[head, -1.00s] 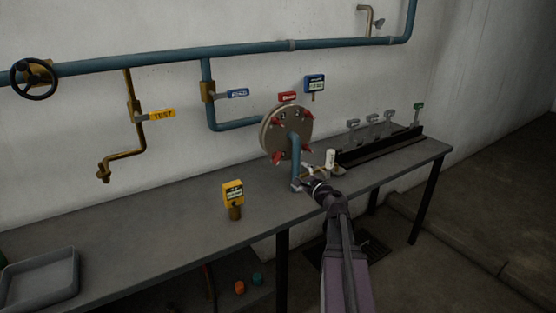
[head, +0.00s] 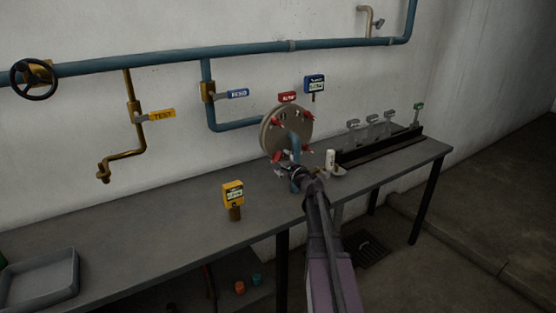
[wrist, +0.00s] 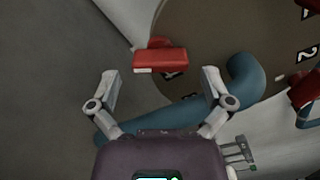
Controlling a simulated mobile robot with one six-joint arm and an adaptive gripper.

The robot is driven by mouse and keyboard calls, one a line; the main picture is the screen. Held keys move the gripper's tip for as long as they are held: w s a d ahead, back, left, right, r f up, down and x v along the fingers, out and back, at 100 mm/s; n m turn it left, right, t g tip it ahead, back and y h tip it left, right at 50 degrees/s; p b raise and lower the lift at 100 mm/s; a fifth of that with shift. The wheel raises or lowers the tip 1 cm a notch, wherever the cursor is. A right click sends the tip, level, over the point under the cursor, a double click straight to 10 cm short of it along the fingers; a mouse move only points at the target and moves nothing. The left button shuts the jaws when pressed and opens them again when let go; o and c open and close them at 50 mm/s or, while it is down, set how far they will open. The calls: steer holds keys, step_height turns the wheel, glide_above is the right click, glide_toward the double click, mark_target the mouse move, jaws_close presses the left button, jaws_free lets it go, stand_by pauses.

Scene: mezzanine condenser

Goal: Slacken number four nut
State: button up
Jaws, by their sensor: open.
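The round flange plate (head: 271,133) stands upright above the bench, with several red wing-shaped nuts around its rim. It also fills the top of the wrist view (wrist: 215,30). One red nut (wrist: 160,59) lies ahead of my gripper (wrist: 160,80), roughly centred between the fingertips and just beyond them. My gripper is open and holds nothing. The label beside this nut is mostly hidden, so I cannot read its number. Another red nut (wrist: 306,90) is at the right edge, near a label reading 2. In the head view my gripper (head: 286,172) is at the plate's lower edge.
A blue pipe (wrist: 247,78) bends out from the plate and passes close behind my right finger. A white cylinder (head: 331,158) stands in a small dish right of the plate.

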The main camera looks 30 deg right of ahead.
steer(key=shift+w+a, duration=0.1)
steer(key=shift+w, duration=1.25)
steer(key=shift+c, duration=0.2)
steer(key=c, duration=1)
